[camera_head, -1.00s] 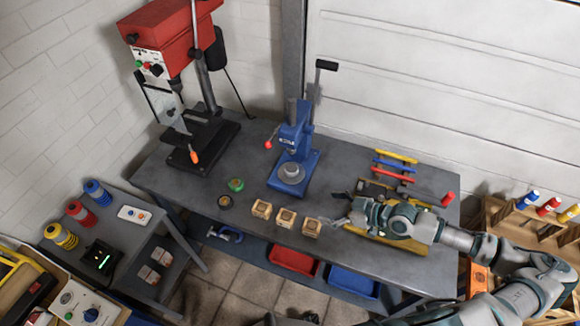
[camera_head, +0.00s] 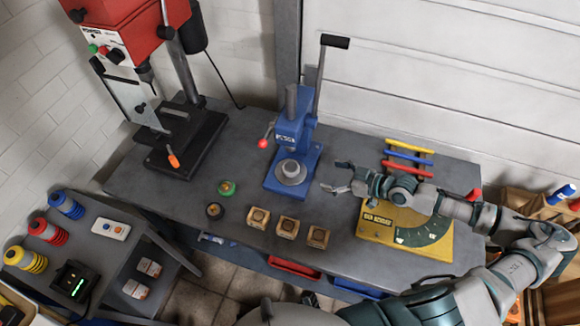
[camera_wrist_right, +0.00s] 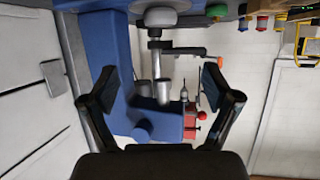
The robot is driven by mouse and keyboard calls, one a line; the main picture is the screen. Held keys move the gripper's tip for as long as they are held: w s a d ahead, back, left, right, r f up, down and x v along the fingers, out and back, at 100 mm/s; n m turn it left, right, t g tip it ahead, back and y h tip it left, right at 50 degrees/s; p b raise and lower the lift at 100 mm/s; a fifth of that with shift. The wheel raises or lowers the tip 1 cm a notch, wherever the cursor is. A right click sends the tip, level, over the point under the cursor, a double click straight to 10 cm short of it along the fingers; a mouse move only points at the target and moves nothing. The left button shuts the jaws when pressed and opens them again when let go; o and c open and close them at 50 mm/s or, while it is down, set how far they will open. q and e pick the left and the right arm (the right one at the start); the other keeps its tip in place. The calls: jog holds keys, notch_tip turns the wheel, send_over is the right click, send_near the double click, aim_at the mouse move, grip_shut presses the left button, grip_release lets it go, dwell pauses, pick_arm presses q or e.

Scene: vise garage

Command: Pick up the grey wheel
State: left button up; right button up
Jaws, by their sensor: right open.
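The grey wheel (camera_head: 291,172) is a round grey disc on the base of the blue press (camera_head: 292,140), at the middle of the workbench. It also shows at the top of the right wrist view (camera_wrist_right: 160,17). My right gripper (camera_head: 338,177) is open and empty, to the right of the wheel and apart from it, with its fingers pointing left toward the press. In the wrist view both fingers (camera_wrist_right: 165,88) are spread, with the press beyond them. My left gripper is not in view.
Several wooden blocks with round tops (camera_head: 288,227) stand in front of the press. A green-topped part (camera_head: 227,188) and a dark one (camera_head: 214,211) lie left. The red drill press (camera_head: 120,30) is at back left. A yellow plate (camera_head: 375,230) lies under my right arm.

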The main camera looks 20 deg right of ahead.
jog(key=p, duration=0.2)
send_near(291, 167)
jog(key=x, duration=0.5)
jog(key=shift+a+r, duration=0.25)
jog(key=shift+r, duration=0.05)
jog(key=x, duration=0.5)
jog(key=shift+w+d+f+p, duration=0.2)
jog(key=shift+d+f+p, duration=0.15)
jog(key=shift+p, duration=0.05)
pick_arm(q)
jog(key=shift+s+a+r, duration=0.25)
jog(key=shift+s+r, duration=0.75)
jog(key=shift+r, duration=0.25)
pick_arm(e)
jog(key=shift+a, duration=0.15)
jog(key=shift+s, duration=0.1)
jog(key=shift+c, duration=1.4)
jog(key=c, duration=1.1)
